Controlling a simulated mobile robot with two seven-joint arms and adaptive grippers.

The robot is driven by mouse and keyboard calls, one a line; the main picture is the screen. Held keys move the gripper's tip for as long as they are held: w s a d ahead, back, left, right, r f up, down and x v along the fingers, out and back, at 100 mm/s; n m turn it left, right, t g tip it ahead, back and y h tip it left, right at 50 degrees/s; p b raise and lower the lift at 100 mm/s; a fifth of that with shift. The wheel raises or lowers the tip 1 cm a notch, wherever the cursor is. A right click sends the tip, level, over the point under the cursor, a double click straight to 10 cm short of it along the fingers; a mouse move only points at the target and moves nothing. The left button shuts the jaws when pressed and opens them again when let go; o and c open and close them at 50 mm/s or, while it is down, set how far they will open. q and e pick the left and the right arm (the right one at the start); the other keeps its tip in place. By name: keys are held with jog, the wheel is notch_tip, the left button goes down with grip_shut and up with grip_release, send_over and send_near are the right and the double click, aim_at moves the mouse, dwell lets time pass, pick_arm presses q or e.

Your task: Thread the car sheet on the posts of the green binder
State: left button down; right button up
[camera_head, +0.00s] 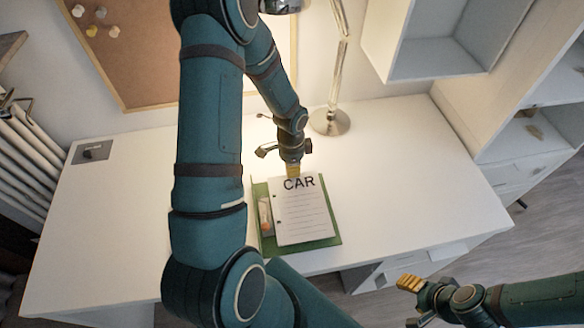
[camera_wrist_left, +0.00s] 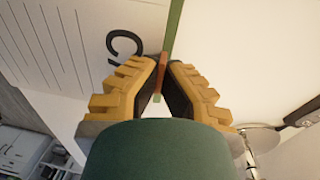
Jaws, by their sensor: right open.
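The white car sheet (camera_head: 302,212) lies over the green binder (camera_head: 325,242), with its lettering at the far edge. Dark hole marks show along its left side, next to a bare green strip of the binder holding a small orange-brown piece. My left gripper (camera_head: 293,174) is at the sheet's top edge. In the left wrist view, the left fingertips (camera_wrist_left: 166,62) close around a narrow reddish tab at that edge, beside the letter C on the sheet (camera_wrist_left: 75,50). Whether the posts pass through the holes cannot be told. My right gripper (camera_head: 413,302) is open and empty, off the desk's front right.
The white desk (camera_head: 400,165) is clear right of the binder. A lamp base (camera_head: 330,122) stands behind it. A grey panel (camera_head: 92,151) lies at the far left. A shelf unit (camera_head: 510,130) borders the right side.

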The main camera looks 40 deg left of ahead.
pick_arm(q)
jog(key=shift+f+b, duration=1)
jog(key=shift+f, duration=0.3)
dwell(1.5)
jog(key=c, duration=1.1)
grip_release()
jog(key=shift+o, duration=0.2)
notch_tip(320, 180, up, 12)
jog(key=shift+w+a, duration=0.35)
jog(key=shift+a, duration=0.1)
